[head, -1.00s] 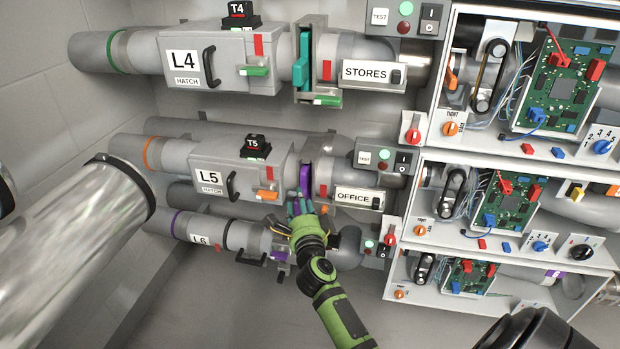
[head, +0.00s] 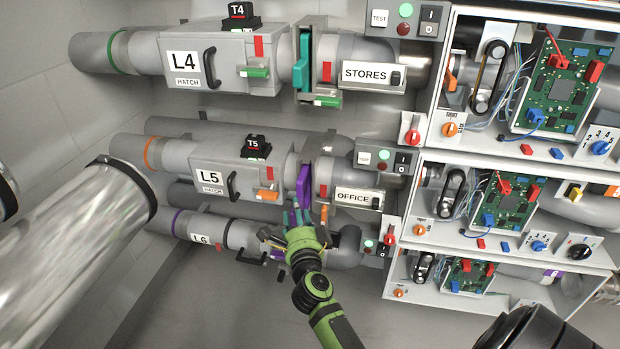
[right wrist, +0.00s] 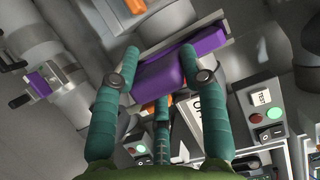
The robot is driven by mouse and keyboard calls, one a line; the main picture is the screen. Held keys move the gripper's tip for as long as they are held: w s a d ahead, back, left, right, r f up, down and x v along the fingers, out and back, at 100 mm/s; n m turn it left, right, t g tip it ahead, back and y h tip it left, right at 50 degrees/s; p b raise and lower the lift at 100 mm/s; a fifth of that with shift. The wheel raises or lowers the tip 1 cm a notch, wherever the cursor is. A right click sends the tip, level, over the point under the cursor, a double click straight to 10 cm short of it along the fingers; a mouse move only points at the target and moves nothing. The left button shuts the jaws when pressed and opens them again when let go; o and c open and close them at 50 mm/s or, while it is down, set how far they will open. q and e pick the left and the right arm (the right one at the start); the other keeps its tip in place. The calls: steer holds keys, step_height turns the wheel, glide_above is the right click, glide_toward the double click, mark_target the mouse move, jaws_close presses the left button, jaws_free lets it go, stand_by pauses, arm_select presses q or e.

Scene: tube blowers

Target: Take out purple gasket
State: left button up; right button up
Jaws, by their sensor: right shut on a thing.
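The purple gasket (head: 303,186) is a flat slab at the joint of the L5 pipe, beside the grey slot frame (head: 319,172). It seems to stick partly out of the slot, but its upper end is hard to make out. My right gripper (head: 298,214), with green-teal fingers, reaches it from below and is shut on its lower part. In the right wrist view the gasket (right wrist: 160,80) lies between the fingers of the gripper (right wrist: 160,62). My left gripper is not in view.
The L4 line above holds a teal gasket (head: 302,60). An orange latch (head: 324,214) hangs right of my fingers. The L6 pipe (head: 240,235) runs close below.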

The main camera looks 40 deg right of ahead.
steer(key=shift+s+a, duration=0.75)
steer(key=shift+a, duration=0.3)
steer(key=shift+s+a, duration=0.7)
steer(key=shift+a, duration=0.35)
